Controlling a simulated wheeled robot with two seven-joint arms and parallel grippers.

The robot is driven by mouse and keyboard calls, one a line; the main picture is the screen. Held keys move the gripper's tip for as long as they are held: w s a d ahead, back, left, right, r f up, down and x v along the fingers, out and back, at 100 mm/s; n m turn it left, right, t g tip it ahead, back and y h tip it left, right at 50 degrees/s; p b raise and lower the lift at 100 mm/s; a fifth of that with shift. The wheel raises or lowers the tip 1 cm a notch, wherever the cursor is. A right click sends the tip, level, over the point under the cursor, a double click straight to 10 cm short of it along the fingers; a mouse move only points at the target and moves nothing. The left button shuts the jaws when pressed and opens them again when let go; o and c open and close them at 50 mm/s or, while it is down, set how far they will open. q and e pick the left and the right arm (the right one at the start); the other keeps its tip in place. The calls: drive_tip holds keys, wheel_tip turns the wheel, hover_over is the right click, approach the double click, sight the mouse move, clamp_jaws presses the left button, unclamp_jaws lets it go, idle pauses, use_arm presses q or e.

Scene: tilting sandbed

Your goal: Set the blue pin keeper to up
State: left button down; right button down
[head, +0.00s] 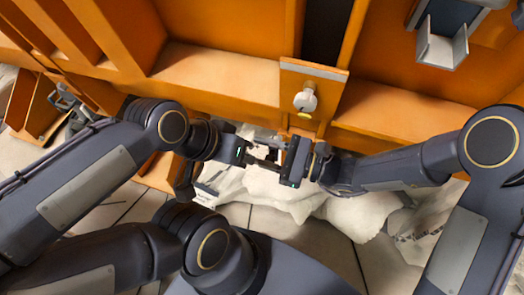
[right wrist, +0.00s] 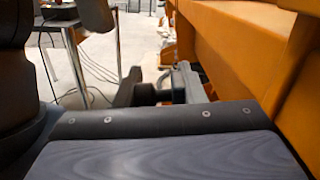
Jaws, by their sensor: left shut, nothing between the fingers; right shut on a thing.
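I cannot pick out a blue pin keeper with certainty in either view. In the head view, my right gripper (head: 264,162) points left, low in front of the orange frame. It is shut on a small part that the fingers mostly hide; a grey piece (right wrist: 188,84) shows by the fingers in the right wrist view. My left gripper (head: 246,154) comes in from the left, very close to the right one. It is shut and empty. I cannot tell whether the two grippers touch.
A pale knob (head: 305,98) sits on an orange upright plate (head: 313,75) just above the grippers. A grey bracket (head: 442,48) is at the upper right. Pale lumpy material (head: 350,215) lies below on a tiled floor (head: 110,215). Orange walls (head: 215,70) close off the far side.

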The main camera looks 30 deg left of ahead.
drive_tip(key=shift+s+a+f+h+p, duration=0.2)
drive_tip(key=shift+s+f+h+p, duration=0.05)
drive_tip(key=shift+s+h+p, duration=0.25)
drive_tip(key=c, duration=1.4)
unclamp_jaws()
drive_tip(key=shift+o, duration=1.4)
drive_tip(key=shift+w, duration=0.15)
drive_tip(key=v, duration=0.7)
drive_tip(key=shift+d, duration=0.4)
drive_tip(key=shift+r, duration=0.1)
